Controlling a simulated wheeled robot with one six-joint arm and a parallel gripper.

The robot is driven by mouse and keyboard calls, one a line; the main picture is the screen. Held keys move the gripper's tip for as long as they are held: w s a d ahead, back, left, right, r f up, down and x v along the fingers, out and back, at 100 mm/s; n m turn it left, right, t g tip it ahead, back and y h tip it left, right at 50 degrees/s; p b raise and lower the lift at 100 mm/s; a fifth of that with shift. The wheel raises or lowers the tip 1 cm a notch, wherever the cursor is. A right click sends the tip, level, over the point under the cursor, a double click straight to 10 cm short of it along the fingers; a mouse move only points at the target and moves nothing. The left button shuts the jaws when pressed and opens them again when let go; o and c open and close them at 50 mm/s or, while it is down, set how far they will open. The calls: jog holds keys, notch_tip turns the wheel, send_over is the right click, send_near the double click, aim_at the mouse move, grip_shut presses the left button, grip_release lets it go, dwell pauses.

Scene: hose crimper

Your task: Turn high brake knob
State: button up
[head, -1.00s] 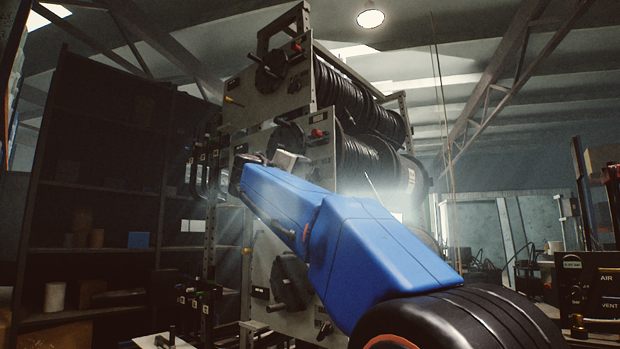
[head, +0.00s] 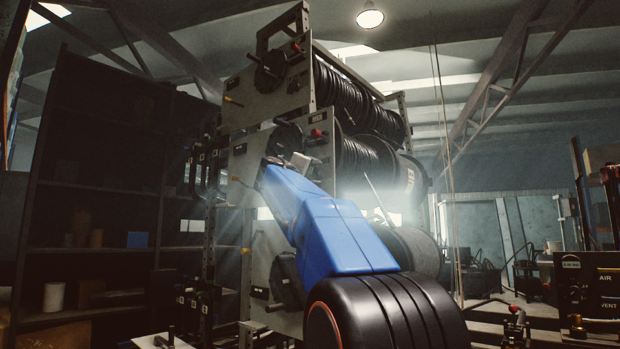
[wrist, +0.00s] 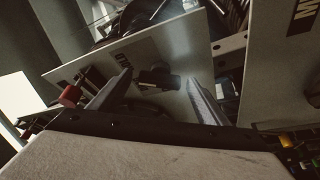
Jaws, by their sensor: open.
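A tall rack holds stacked hose reels behind pale panels. The top panel in the head view has a dark crank-like hub (head: 268,67) and a small red knob (head: 295,47). The panel below has another red knob (head: 316,133). I cannot read in the head view which one is the high brake knob. My gripper (head: 300,161) is beside the middle panel there. In the wrist view my gripper (wrist: 158,77) is open, with a dark knob-like part beyond and between its fingers, apparently untouched. A red knob (wrist: 70,96) shows left of the left finger.
Black hose coils (head: 345,95) fill the reels behind the panels. Dark shelving (head: 95,190) stands at left. A panel marked AIR and VENT (head: 600,290) is at the right edge. Another pale panel (wrist: 285,70), its label partly cut off, is at right in the wrist view.

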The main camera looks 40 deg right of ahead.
jog(key=c, duration=1.1)
jog(key=shift+o, duration=0.2)
jog(key=shift+n, duration=0.3)
jog(key=n+y, duration=0.1)
jog(key=n, duration=0.2)
jog(key=n+y, duration=0.1)
jog(key=n, duration=0.1)
jog(key=shift+r+n+y, duration=0.15)
jog(key=shift+n+y, duration=0.15)
jog(key=shift+n, duration=0.1)
jog(key=n, duration=0.2)
jog(key=n+g+y, duration=0.1)
jog(key=n, duration=0.1)
jog(key=shift+r+n+g, duration=0.15)
jog(key=shift+n+g, duration=0.15)
